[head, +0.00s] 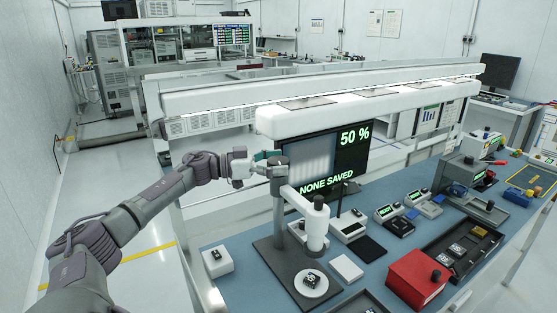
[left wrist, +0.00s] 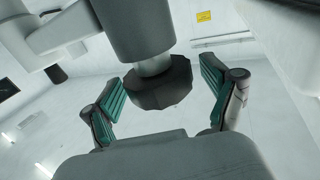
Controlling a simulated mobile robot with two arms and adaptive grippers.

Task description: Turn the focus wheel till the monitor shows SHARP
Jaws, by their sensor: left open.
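The monitor (head: 308,160) in the head view reads "50 %" and "NONE SAVED" in green, beside a blurred grey picture; I see no word SHARP. The microscope (head: 316,226) stands in front of it, over a round white stage with a dark chip (head: 311,279). My left gripper (head: 262,160) is at the top of the microscope's column. In the left wrist view the dark, faceted focus wheel (left wrist: 160,87) lies between the two green-padded fingers. The left gripper (left wrist: 162,97) is open, with gaps visible beside the wheel. My right gripper is not in view.
A white box with a black button (head: 217,261) stands left of the microscope base on the blue bench (head: 244,228). A red box (head: 416,280), black trays and small display units stand to the right. A white overhead beam (head: 300,118) runs above the monitor.

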